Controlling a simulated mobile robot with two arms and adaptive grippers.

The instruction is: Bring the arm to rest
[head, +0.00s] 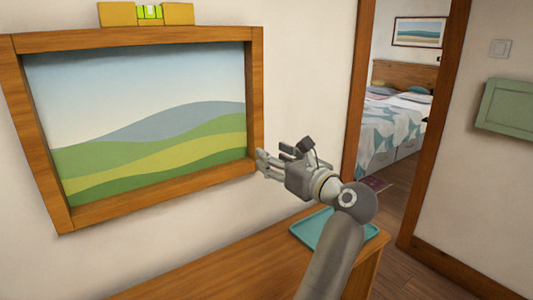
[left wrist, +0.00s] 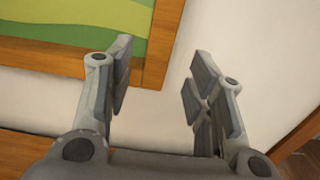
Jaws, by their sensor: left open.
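My left gripper (head: 273,158) is open and empty in the head view, at the lower right corner of a framed landscape picture (head: 150,125) on the wall. Its fingers point left, towards the frame's right edge; whether they touch it I cannot tell. The picture's wooden frame (left wrist: 163,40) shows behind the left finger. My right gripper is not in view.
A spirit level (head: 149,12) sits on the picture's top edge. Below my arm is a wooden tabletop (head: 215,280) with a teal tray (head: 310,228), partly hidden by the arm. A doorway (head: 425,150) to a bedroom opens at right. A green panel (head: 507,105) hangs at far right.

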